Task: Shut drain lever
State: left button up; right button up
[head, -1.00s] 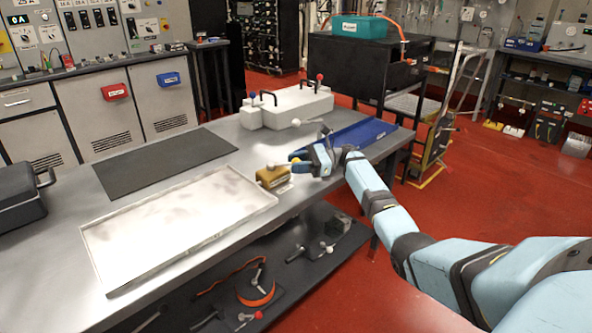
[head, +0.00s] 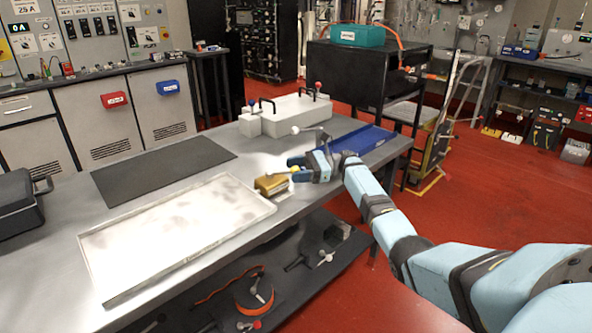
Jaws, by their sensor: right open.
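A brass-coloured valve block (head: 271,184) sits at the front edge of the bench, at the right end of the white tray (head: 180,228). A small yellow knob (head: 295,169) shows just right of the block; I take it for the drain lever's end, but its shaft is too small to make out. My right gripper (head: 293,168) is open around or just beside the knob, with its fingers pointing left. I cannot tell whether they touch it. My left gripper is not in view.
A white box (head: 302,116) with black handles and a blue tray (head: 358,140) lie behind my gripper. A grey mat (head: 165,170) lies left of them. A lower shelf holds loose tools. Red floor is open to the right.

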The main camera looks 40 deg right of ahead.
jog(key=v, duration=1.3)
jog(key=shift+s+d, duration=0.1)
jog(key=shift+d, duration=0.35)
